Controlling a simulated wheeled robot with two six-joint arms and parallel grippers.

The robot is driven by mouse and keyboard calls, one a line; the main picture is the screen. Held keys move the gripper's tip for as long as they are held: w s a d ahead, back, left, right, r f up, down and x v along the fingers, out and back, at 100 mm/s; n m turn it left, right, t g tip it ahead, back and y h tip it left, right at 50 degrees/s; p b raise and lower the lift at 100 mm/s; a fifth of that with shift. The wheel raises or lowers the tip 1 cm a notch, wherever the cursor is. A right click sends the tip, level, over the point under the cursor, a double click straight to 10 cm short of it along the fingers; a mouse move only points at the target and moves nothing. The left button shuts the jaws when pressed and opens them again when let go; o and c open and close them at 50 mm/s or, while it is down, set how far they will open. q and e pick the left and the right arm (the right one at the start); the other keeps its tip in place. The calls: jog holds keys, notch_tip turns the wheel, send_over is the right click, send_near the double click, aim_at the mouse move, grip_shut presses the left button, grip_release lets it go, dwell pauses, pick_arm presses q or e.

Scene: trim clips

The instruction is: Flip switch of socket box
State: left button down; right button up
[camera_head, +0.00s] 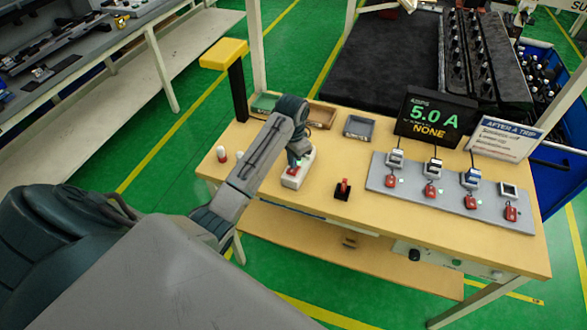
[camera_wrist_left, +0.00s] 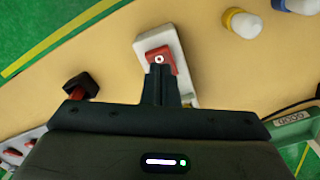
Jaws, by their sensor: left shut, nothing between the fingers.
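The socket box is a white block (camera_head: 290,182) near the left end of the wooden table, with a red rocker switch (camera_head: 292,170) on top. In the left wrist view the white box (camera_wrist_left: 146,45) is largely visible, and its red switch (camera_wrist_left: 160,58) bears a white ring mark. My left gripper (camera_head: 295,161) points down over the box. In the wrist view its shut fingers (camera_wrist_left: 158,72) hold nothing and overlap the near edge of the red switch; I cannot tell whether they touch it. The fingers hide part of the switch and box. My right gripper is not in view.
A black block with a red lever (camera_head: 343,188) stands right of the box. A grey panel (camera_head: 400,187) carries several red switches. A black display (camera_head: 436,117) reads 5.0 A. White-topped cylinders (camera_head: 221,154) stand left. Small trays (camera_head: 359,126) lie behind. The table's front middle is clear.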

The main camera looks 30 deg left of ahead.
pick_arm(q)
jog(key=shift+f, duration=0.3)
jog(key=shift+f, duration=0.55)
jog(key=shift+s+f+b, duration=0.1)
jog(key=shift+f+b, duration=0.2)
jog(key=shift+f, duration=0.15)
dwell(0.4)
jog(key=shift+r+p, duration=0.75)
jog(key=shift+r, duration=2.75)
